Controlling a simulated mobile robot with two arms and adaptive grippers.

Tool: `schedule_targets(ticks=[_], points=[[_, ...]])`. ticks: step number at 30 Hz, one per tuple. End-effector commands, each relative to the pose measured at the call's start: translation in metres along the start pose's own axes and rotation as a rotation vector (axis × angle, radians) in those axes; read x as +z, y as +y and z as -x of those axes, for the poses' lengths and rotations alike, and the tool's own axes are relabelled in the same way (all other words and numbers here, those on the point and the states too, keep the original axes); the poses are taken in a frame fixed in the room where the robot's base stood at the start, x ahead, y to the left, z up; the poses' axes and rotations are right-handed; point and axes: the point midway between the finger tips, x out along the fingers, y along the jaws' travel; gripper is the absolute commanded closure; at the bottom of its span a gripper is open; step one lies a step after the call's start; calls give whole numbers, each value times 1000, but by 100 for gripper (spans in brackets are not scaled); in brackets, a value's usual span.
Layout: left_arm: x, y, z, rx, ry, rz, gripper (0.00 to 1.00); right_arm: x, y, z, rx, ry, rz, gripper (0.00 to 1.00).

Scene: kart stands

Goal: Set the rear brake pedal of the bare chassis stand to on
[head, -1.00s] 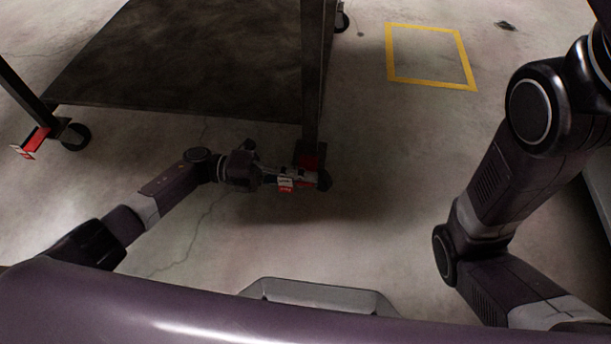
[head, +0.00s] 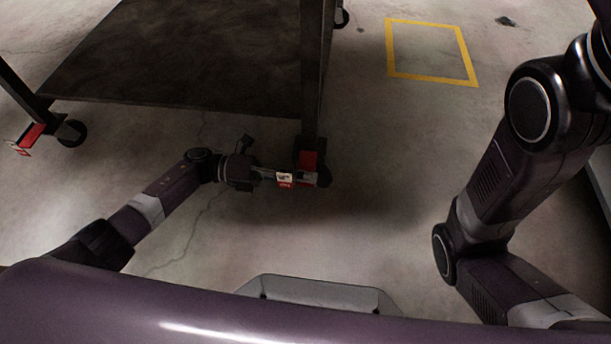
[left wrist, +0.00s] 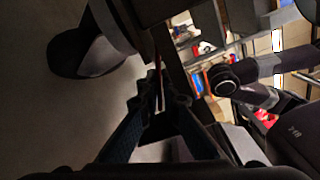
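The bare chassis stand (head: 170,65) has a flat dark deck on dark legs with casters. Its near right caster (head: 323,176) stands at the foot of the front right leg, with a red pedal (head: 284,181) bearing a white label beside it. My left gripper (head: 280,177) reaches in from the left, low over the floor, with its fingertips at this pedal. Contact is not clear. In the left wrist view the fingers (left wrist: 158,100) point ahead with a narrow gap between them; whether they hold anything is unclear. My right gripper is out of view.
Another caster (head: 72,134) with a red pedal (head: 32,136) is at the stand's left side. A yellow floor square (head: 432,52) lies empty at the back right. The floor right of the stand is clear. Shelves with colored items (left wrist: 200,45) show in the left wrist view.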

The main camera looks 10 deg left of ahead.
Motion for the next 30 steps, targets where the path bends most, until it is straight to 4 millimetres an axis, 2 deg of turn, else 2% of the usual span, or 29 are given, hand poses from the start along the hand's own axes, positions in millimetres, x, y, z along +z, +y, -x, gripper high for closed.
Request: schedule_targets(ticks=[1,4,14,19,27,30], points=[[1,0,1,1,-1,0,89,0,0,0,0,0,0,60],[0,0,0,0,0,0,79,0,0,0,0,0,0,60],[0,0,4,-1,2,1,79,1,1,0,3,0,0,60],[0,0,28,2,0,2,79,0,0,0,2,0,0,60],[1,1,87,3,-2,1,79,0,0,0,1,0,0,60],[0,0,103,1,-1,2,79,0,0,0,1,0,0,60]])
